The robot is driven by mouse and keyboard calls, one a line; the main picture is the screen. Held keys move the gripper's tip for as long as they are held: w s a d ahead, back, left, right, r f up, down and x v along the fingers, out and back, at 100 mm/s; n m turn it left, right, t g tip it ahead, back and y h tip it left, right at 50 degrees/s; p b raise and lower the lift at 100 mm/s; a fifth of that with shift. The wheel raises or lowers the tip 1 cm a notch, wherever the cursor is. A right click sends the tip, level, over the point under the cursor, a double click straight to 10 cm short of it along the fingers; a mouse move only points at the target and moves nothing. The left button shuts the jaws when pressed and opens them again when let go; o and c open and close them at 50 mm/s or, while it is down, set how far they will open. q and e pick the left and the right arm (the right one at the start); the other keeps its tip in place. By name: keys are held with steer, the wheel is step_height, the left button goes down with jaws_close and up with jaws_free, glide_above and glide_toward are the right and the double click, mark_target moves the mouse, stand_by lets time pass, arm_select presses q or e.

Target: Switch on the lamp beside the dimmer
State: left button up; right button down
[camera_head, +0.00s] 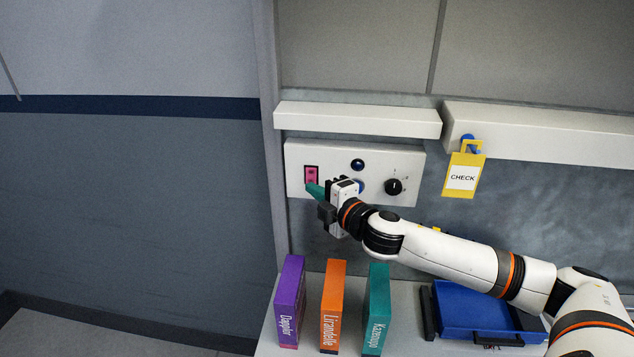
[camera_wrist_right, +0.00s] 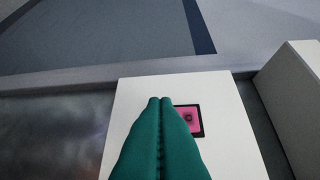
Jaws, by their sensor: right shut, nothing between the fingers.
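A white panel (camera_head: 408,160) on the wall carries a pink switch in a dark frame (camera_head: 311,175), a dark blue round lamp (camera_head: 357,164) and a black dimmer knob (camera_head: 394,186). The lamp looks dark. Another blue round part shows behind my right gripper, mostly hidden. My right gripper (camera_head: 311,189) is shut and empty, its green fingertips just below the pink switch. In the right wrist view the fingertips (camera_wrist_right: 160,100) lie beside the pink switch (camera_wrist_right: 188,120) and partly cover its edge; I cannot tell whether they touch. My left gripper is not in view.
A white ledge (camera_head: 350,119) juts out above the panel. A yellow CHECK tag (camera_head: 463,175) hangs to the right. Below stand purple (camera_head: 289,300), orange (camera_head: 333,305) and green (camera_head: 377,308) books on a light shelf, beside a blue tray (camera_head: 437,296).

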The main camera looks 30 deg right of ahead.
steer(key=shift+w+d, duration=0.25)
steer(key=shift+d, duration=0.05)
steer(key=shift+f, duration=0.15)
steer(key=shift+w+d+f+t+b, duration=0.2)
steer(key=shift+f+t+b, duration=0.15)
steer(key=shift+b, duration=0.9)
steer(key=shift+r+p, duration=0.35)
steer(key=shift+p, duration=0.15)
steer(key=shift+a, duration=0.1)
